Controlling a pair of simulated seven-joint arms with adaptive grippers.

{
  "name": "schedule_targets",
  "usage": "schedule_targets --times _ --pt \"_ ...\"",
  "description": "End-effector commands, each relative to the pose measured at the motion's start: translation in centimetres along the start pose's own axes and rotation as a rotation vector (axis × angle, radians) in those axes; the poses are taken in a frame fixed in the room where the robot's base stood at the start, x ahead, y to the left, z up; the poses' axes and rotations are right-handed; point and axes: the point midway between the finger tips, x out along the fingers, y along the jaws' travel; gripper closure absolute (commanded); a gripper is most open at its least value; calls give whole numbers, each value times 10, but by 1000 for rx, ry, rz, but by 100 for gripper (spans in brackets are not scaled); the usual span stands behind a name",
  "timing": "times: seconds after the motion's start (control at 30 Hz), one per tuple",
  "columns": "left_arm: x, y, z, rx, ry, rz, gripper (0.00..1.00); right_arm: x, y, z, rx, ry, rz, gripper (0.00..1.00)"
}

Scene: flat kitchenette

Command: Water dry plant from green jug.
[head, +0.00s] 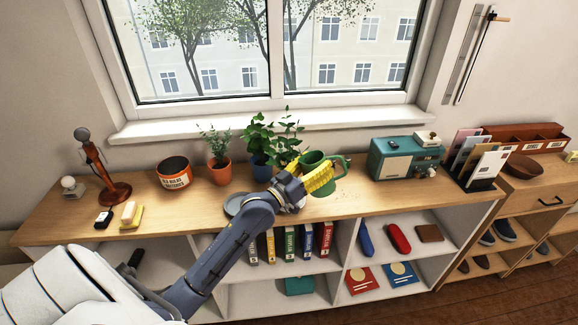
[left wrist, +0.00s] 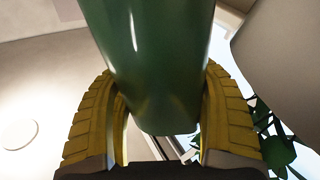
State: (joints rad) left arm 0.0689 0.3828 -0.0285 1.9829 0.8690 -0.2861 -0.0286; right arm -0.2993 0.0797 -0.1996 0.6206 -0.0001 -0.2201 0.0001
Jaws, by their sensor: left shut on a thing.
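The green jug (head: 313,157) is at the back of the wooden counter, right of the plants. My left gripper (head: 319,180) has its yellow fingers shut on it. In the left wrist view the jug (left wrist: 155,70) fills the space between the two fingers (left wrist: 160,125). The fingers hide part of the jug in the head view, so I cannot tell whether it touches the counter. Several potted plants stand to the left: a small one in a terracotta pot (head: 219,172), a leafy one in a blue pot (head: 262,172), and another plant (head: 287,141) partly behind my gripper. I cannot tell which is dry. My right gripper is not in view.
A grey-blue plate (head: 234,205) lies beside my left arm. A teal box (head: 390,160) and a letter rack (head: 480,183) stand right. The window sill (head: 200,128) runs behind the plants.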

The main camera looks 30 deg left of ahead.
Motion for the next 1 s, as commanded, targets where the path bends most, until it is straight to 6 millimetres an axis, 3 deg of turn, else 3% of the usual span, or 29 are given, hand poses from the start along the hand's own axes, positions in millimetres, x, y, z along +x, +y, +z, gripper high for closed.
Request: schedule_targets --times 0.5,0.73,1.0 --pt "-11 -11 -58 -248 230 1 86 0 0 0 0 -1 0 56" --pt "-12 -12 -68 -357 328 4 86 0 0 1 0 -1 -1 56" --pt "-14 -16 -63 -457 417 2 86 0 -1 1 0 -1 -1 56"
